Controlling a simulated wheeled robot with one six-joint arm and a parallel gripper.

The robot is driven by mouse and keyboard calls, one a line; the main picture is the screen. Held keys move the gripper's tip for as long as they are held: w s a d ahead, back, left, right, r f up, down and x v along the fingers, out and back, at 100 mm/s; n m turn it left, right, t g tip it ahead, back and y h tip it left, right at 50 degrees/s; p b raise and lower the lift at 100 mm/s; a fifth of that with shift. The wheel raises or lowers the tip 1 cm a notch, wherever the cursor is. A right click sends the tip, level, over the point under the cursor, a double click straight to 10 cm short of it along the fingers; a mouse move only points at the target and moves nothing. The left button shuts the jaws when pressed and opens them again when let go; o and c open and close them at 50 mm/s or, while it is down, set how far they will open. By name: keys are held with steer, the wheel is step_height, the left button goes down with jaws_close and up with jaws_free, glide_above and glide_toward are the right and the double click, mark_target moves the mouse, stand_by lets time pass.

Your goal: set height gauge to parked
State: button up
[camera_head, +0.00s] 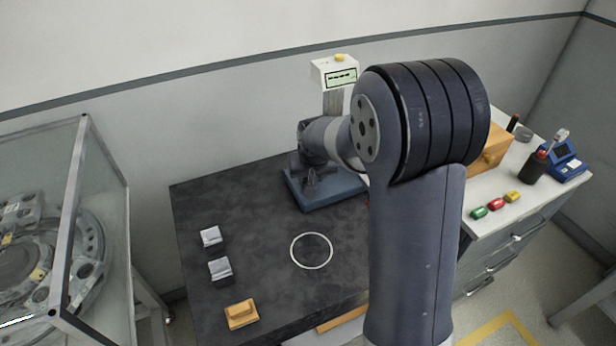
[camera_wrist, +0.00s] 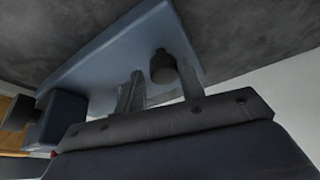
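The height gauge stands at the back of the dark table, with a white display head (camera_head: 335,74) carrying a yellow button, a grey column and a blue base (camera_head: 335,192). My arm hides part of it. My gripper (camera_head: 312,178) is low, above the blue base, pointing down. In the wrist view the base (camera_wrist: 100,62) lies beyond my gripper (camera_wrist: 160,88), whose two fingers are apart. A dark round knob (camera_wrist: 163,68) shows between the fingers, closer to the right one. I cannot tell whether either finger touches it. The display's reading is too small to read.
Two grey blocks (camera_head: 220,268) and an orange block (camera_head: 241,314) lie along the table's left side. A white ring (camera_head: 311,251) marks bare tabletop. A glass case (camera_head: 65,220) stands left. A white cabinet (camera_head: 500,225) at right holds small coloured items.

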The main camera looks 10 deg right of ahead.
steer(key=o, duration=0.3)
steer(key=shift+d, duration=0.1)
steer(key=shift+o, duration=0.2)
steer(key=v, duration=1)
steer(key=shift+s+r+b, duration=0.2)
steer(key=shift+r+b, duration=0.15)
steer(key=shift+b, duration=0.05)
steer(key=shift+f, duration=0.1)
steer(key=x, duration=1)
steer(key=shift+w+f+p, duration=0.2)
steer(key=shift+f+p, duration=0.05)
steer(key=shift+p, duration=0.15)
steer(key=shift+a, duration=0.3)
steer(key=shift+s+a, duration=0.2)
steer(key=shift+a, duration=0.35)
